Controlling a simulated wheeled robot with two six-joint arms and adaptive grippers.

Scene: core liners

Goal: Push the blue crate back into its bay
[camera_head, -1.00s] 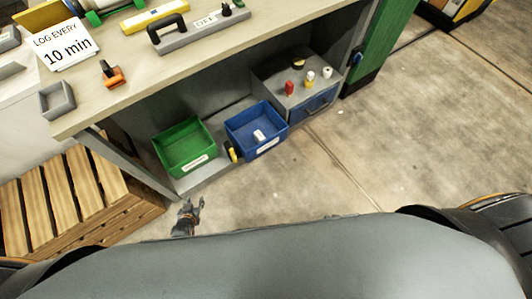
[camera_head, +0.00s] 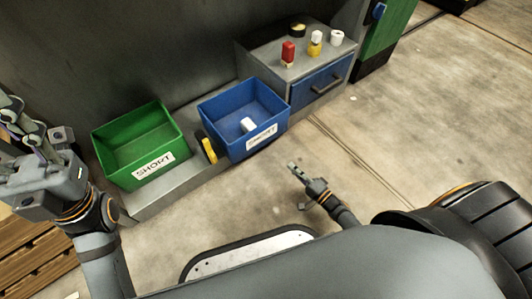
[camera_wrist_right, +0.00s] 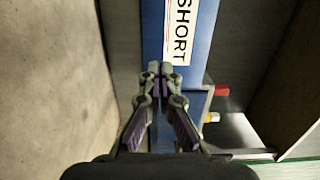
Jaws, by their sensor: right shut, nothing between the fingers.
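The blue crate (camera_head: 222,134) stands on the low shelf. It has a label reading SHORT on its front and a small white item (camera_head: 248,125) inside. Its front overhangs the shelf's front edge. My right gripper (camera_head: 294,168) is shut and empty, in front of the crate and to its right in the head view. In the right wrist view the gripper (camera_wrist_right: 161,70) points at the crate's blue front (camera_wrist_right: 152,35), near the label; contact cannot be told. My left gripper (camera_head: 12,112) is at the left edge of the head view, partly cut off; its jaw state is unclear.
A green crate (camera_head: 112,150), also labelled SHORT, stands to the left. A yellow object (camera_head: 209,150) sits between the crates. A grey cabinet with a blue drawer (camera_head: 318,84) stands to the right, with small bottles on top. Open floor (camera_head: 420,120) lies to the right.

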